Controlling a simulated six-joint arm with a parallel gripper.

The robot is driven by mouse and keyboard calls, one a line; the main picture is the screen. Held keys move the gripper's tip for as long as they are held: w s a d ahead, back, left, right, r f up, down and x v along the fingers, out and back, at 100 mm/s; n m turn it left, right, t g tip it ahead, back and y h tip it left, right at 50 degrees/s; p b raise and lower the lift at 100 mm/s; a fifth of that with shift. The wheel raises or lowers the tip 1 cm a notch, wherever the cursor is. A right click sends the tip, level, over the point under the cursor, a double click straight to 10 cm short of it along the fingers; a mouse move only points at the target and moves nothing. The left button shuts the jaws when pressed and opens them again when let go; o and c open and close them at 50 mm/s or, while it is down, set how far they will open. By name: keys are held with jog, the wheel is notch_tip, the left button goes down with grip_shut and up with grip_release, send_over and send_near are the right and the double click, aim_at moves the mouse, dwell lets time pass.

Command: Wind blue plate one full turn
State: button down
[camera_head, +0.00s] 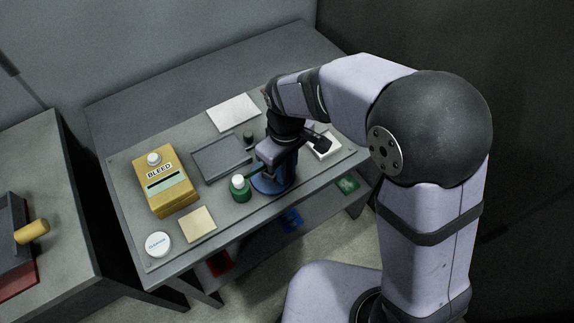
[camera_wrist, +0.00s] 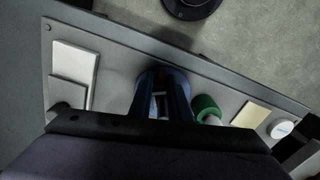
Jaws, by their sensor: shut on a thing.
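The blue plate (camera_head: 262,187) is a round disc near the front edge of the grey bench, right of the green-bodied item. My gripper (camera_head: 273,166) points down over it, with its fingers at the plate's middle. In the wrist view my gripper (camera_wrist: 160,104) is shut, its two fingers standing close over the blue plate (camera_wrist: 153,73). A pale part shows between the fingers. The fingers and palm hide most of the plate and the exact grip point.
A green item with a white top (camera_head: 240,188) stands close left of the plate. A yellow box marked BLEED (camera_head: 167,182), a grey tray (camera_head: 221,157), a white pad (camera_head: 233,112) and a yellow note (camera_head: 198,224) lie around. A small white block (camera_head: 326,147) is at right.

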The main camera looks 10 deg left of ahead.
jog(key=shift+s+a+r+m+p, duration=0.15)
jog(key=shift+s+m+p, duration=0.1)
jog(key=shift+m, duration=0.55)
jog(key=shift+s+a+f+m+p, duration=0.1)
jog(key=shift+s+a+m+p, duration=0.15)
jog(key=shift+m, duration=0.55)
jog(key=shift+s+a+r+m+p, duration=0.1)
jog(key=shift+s+m+p, duration=0.15)
jog(key=shift+m, duration=0.85)
jog(key=c, duration=1.7)
grip_release()
jog(key=shift+o, duration=0.2)
notch_tip(320, 180, up, 7)
jog(key=b, duration=0.1)
